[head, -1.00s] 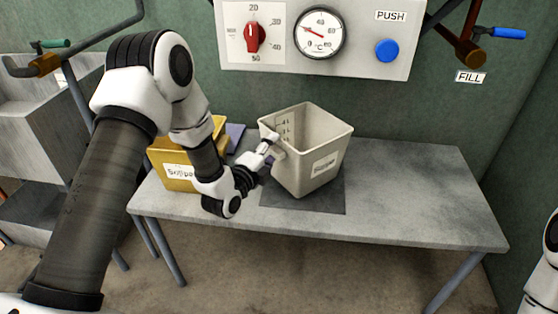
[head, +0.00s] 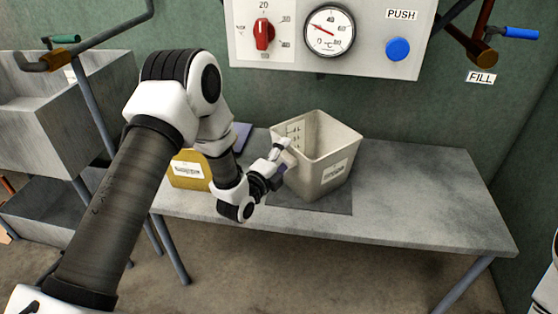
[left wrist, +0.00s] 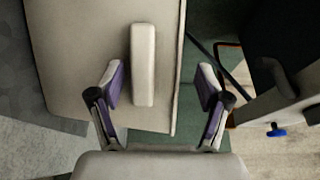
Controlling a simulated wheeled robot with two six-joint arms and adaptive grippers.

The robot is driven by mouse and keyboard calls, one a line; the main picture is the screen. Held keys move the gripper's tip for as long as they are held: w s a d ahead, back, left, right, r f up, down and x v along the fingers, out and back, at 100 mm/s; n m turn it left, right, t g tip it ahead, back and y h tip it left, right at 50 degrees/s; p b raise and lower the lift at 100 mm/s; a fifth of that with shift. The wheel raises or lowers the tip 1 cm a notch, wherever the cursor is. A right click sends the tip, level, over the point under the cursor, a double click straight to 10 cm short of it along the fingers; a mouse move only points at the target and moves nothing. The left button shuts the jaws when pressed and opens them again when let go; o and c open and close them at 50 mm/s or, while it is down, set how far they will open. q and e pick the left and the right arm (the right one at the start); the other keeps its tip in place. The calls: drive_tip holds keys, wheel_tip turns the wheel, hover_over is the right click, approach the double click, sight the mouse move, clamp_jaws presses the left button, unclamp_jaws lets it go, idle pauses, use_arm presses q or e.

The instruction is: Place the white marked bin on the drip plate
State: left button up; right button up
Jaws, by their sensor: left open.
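The white marked bin (head: 338,150), off-white with a label on its front and scale marks inside, stands upright over the drip plate (head: 335,203), a dark grey square on the table. The plate shows in front of the bin; the rest is hidden beneath it. My left gripper (head: 281,155) is at the bin's left side. In the left wrist view my open gripper (left wrist: 160,88) has its purple-padded fingers either side of the bin's upright handle (left wrist: 143,65), clear of it. The bin's wall (left wrist: 85,60) fills the upper left there.
A yellow labelled bin (head: 187,172) stands left of the gripper, partly behind my left arm. A control panel (head: 370,45) with a red knob, gauge and blue button hangs above. The table's right part (head: 430,190) is clear. A grey sink (head: 40,105) is at far left.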

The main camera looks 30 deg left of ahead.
use_arm(q)
drive_tip(key=s+a+p, duration=0.1)
drive_tip(key=s, duration=1.1)
drive_tip(key=s+d+f+n+g, duration=0.2)
drive_tip(key=s+f+n+g, duration=0.4)
drive_tip(key=f, duration=0.4)
drive_tip(key=s+d+f+n+g, duration=0.2)
drive_tip(key=s+f+n+g, duration=0.4)
drive_tip(key=f, duration=0.4)
drive_tip(key=s+f+n+g+y, duration=0.1)
drive_tip(key=s+f+n+g, duration=0.1)
drive_tip(key=s, duration=0.6)
drive_tip(key=s+f+n+g, duration=0.3)
drive_tip(key=s+n, duration=0.2)
drive_tip(key=s, duration=0.3)
drive_tip(key=shift+s+n+g+y, duration=0.3)
drive_tip(key=shift+s+g+y, duration=0.05)
drive_tip(key=shift+g+y, duration=0.05)
drive_tip(key=shift+w+d, duration=0.1)
